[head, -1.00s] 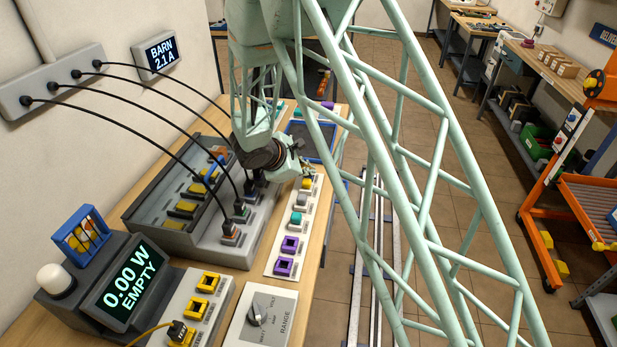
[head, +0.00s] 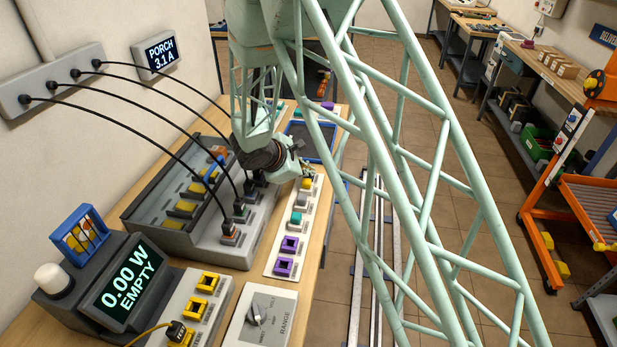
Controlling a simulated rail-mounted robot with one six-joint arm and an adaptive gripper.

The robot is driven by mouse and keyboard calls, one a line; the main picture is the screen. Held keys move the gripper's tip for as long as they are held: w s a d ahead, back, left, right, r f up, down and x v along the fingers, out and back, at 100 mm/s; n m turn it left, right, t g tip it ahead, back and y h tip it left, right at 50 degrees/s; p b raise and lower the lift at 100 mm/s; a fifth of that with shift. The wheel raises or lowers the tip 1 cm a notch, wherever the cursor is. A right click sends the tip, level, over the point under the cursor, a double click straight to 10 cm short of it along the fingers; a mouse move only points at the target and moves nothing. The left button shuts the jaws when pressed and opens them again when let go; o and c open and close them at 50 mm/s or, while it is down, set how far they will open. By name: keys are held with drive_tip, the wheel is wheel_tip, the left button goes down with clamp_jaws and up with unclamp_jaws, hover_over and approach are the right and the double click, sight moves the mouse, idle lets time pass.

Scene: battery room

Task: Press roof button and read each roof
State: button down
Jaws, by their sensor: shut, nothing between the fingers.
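The wall display (head: 161,53) now reads PORCH 3.1 A. My gripper (head: 304,172) is shut and empty, low over the far part of a white button strip (head: 271,264). The strip carries a yellow button (head: 306,184), a grey button (head: 301,200), a teal one (head: 296,218) and purple square parts (head: 289,244). My fingertips are close to the yellow button; I cannot tell whether they touch it. No label for the roof button is readable, and my arm hides part of the bench behind it.
A grey rack (head: 190,200) with plugged black cables stands left of the strip. A meter (head: 128,280) reads 0.00 W EMPTY. A range dial box (head: 262,315) and a panel with yellow sockets (head: 205,285) sit in front. A blue tray (head: 318,153) lies beyond.

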drive_tip(key=shift+r, duration=0.75)
drive_tip(key=shift+r, duration=0.15)
idle(0.3)
drive_tip(key=shift+r+p, duration=1.05)
drive_tip(key=shift+r, duration=1.35)
